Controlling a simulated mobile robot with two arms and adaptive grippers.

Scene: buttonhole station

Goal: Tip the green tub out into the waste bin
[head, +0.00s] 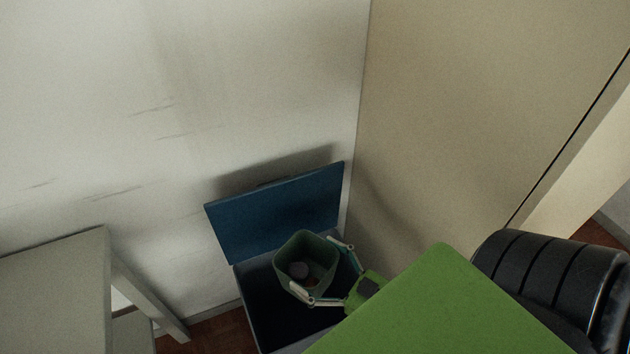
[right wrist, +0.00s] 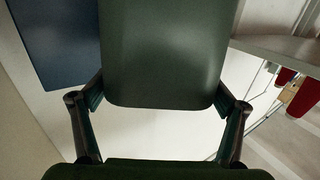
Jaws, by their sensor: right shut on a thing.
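The green tub (head: 318,249) is held over the open waste bin (head: 258,300) in the head view. Its mouth faces up towards the camera, and a dark round thing and something reddish (head: 311,280) lie inside. My right gripper (head: 317,267) is shut on the tub, one finger on each side. In the right wrist view the tub's wall (right wrist: 165,50) fills the upper middle, between the fingers of the gripper (right wrist: 158,100). The bin's blue lid (head: 275,215) stands open against the wall; the bin's inside is dark and partly hidden by the tub. My left gripper is not in view.
A pale wall rises behind the bin and a beige panel (head: 450,110) stands to its right. A grey table (head: 55,285) is at the left. The wrist view shows red things (right wrist: 303,98) at the right edge.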

